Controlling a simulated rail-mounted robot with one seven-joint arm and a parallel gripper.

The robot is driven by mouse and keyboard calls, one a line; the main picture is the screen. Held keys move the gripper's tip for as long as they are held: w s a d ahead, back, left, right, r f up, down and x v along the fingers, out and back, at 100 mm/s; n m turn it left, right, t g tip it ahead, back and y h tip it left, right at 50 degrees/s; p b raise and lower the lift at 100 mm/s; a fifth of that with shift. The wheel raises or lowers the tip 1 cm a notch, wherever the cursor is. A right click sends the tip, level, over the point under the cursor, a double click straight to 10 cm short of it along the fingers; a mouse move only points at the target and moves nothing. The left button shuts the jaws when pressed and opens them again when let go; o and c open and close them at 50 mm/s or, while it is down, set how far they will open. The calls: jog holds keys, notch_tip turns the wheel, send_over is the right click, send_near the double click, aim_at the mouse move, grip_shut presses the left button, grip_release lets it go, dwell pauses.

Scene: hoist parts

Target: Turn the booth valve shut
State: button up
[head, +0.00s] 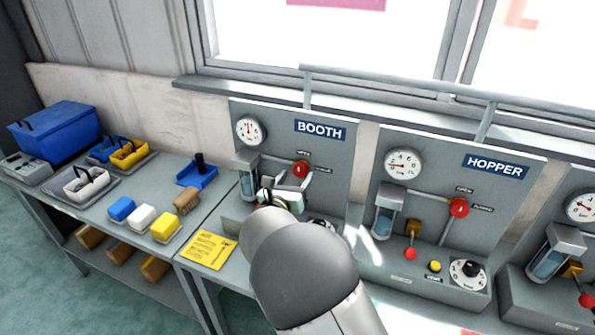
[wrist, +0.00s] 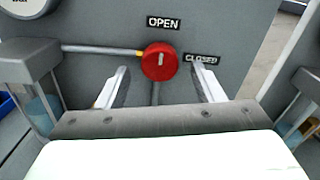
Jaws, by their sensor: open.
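The booth valve is a round red knob (head: 300,169) on the grey panel under the BOOTH sign (head: 320,130). In the wrist view the red knob (wrist: 159,62) sits on a pipe between the OPEN label (wrist: 163,22) above it and the CLOSED label (wrist: 201,58) to its right. The pale mark on the knob points up, toward OPEN. My gripper (wrist: 160,88) is open, with one finger on each side of the knob and clear space between fingers and knob. In the head view my gripper (head: 292,187) is just in front of the panel, partly hidden by my arm.
A gauge (head: 249,130) and a liquid-filled cylinder (head: 247,182) are on the booth panel's left. The hopper panel (head: 430,240) with its own red knob (head: 459,207) stands to the right. A yellow notice (head: 209,250) lies on the bench; trays and blocks are farther left.

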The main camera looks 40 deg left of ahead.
jog(key=shift+x, duration=1.05)
jog(key=c, duration=1)
